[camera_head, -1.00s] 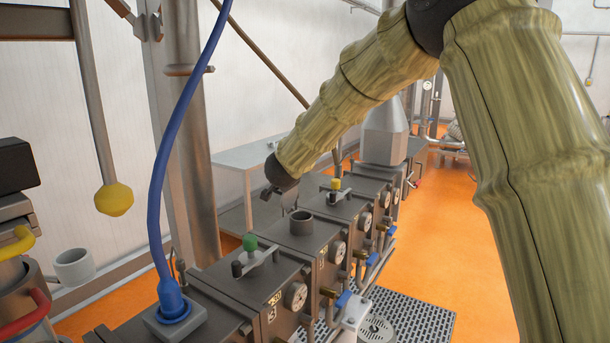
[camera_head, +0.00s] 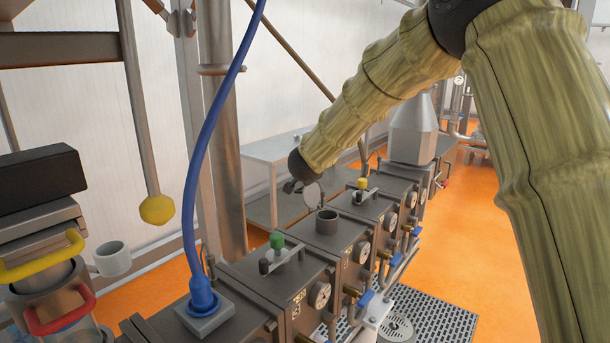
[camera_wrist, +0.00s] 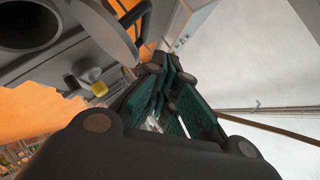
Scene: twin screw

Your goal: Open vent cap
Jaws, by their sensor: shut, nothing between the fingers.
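The vent port (camera_head: 327,222) is a short dark round collar on top of the machine in the head view. Its round mouth is uncovered and also shows in the wrist view (camera_wrist: 32,22). The vent cap (camera_wrist: 105,28) is a flat grey disc, tilted up beside the mouth. In the head view the cap (camera_head: 312,196) stands behind the collar, close to my gripper. My gripper (camera_head: 294,187) is behind and left of the port. In the wrist view my gripper (camera_wrist: 165,75) is shut and empty, with green pads near the cap's edge. Whether they touch is unclear.
A green knob (camera_head: 277,241) and a yellow knob (camera_head: 362,184) stand on the neighbouring machine sections. A blue cable (camera_head: 190,150) drops to a socket at the front. A yellow-ended bar (camera_head: 157,209) hangs on the left. Orange floor (camera_head: 480,250) is open at right.

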